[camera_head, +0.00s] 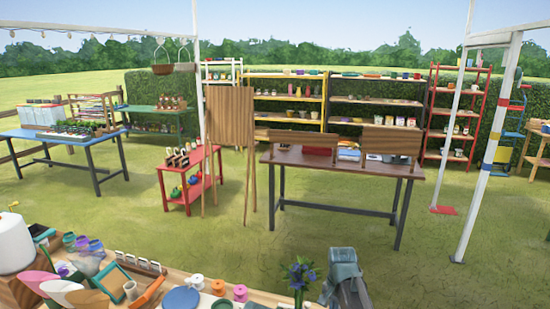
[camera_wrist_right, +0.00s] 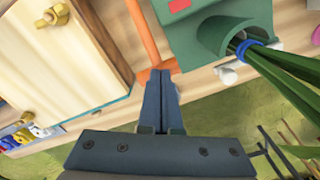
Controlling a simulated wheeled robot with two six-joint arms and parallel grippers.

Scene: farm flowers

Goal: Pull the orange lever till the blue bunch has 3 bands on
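The orange lever (camera_wrist_right: 143,38) runs down the right wrist view from the top and ends in a short orange crossbar. My right gripper (camera_wrist_right: 161,75) has its fingers together, with the tips at that crossbar and covering its middle. To the right is a green machine (camera_wrist_right: 196,29) with a rounded open holder. Green stems (camera_wrist_right: 283,82) lie in the holder, and a blue band (camera_wrist_right: 241,47) shows around them; I cannot tell how many bands there are. The blue bunch's flowers (camera_head: 300,273) show in the head view, left of my right arm. My left gripper is not in view.
A wooden box (camera_wrist_right: 65,60) with brass knobs stands left of the lever.

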